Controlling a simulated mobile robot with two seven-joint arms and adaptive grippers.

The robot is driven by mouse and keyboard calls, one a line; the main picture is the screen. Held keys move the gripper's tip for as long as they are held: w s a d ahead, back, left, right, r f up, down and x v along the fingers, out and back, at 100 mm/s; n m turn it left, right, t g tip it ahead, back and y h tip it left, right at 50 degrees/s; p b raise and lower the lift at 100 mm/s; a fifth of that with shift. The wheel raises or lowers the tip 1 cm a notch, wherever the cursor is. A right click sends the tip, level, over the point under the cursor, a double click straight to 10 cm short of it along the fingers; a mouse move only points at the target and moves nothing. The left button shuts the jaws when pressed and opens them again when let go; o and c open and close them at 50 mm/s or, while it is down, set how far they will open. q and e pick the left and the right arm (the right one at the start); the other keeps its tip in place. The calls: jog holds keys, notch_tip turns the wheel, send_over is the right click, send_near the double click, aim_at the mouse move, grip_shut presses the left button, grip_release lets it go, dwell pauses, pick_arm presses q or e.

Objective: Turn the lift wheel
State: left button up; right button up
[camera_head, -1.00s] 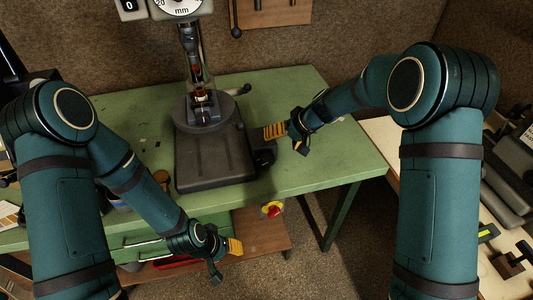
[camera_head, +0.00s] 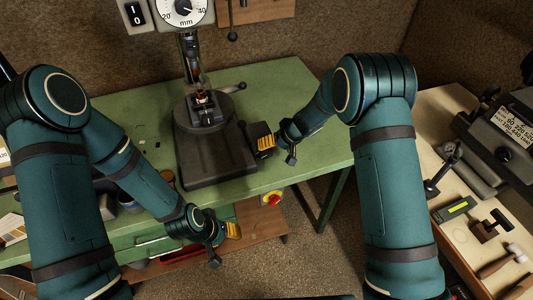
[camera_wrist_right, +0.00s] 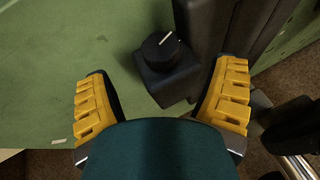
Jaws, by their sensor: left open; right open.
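A black round knob (camera_wrist_right: 160,50) with a white line sits on a small dark block beside the dark base plate (camera_head: 215,160) of the bench machine. This may be the lift wheel, but I cannot tell for certain. My right gripper (camera_head: 265,142) is open at the right side of the base. In the right wrist view, its yellow fingers (camera_wrist_right: 165,73) stand apart on either side of the knob and block, with gaps visible. In the head view, the gripper largely hides the knob. My left gripper (camera_head: 231,230) is open and empty, low in front of the green bench.
The machine's round table (camera_head: 204,112) has a lever (camera_head: 232,88) at its right. The green bench (camera_head: 300,100) is clear right of the machine. A pale bench (camera_head: 455,225) with tools stands at right.

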aim_at(269, 154)
jog(key=x, duration=0.7)
jog(key=c, duration=1.2)
jog(key=y+b, duration=0.1)
jog(key=b, duration=0.3)
jog(key=y+b, duration=0.2)
jog(key=b, duration=0.2)
jog(key=shift+f+m+g, duration=0.25)
jog(key=shift+m+g, duration=0.15)
jog(key=shift+s+r+y+b, duration=0.1)
jog(key=shift+r+y+b, duration=0.1)
jog(key=shift+y+b, duration=0.25)
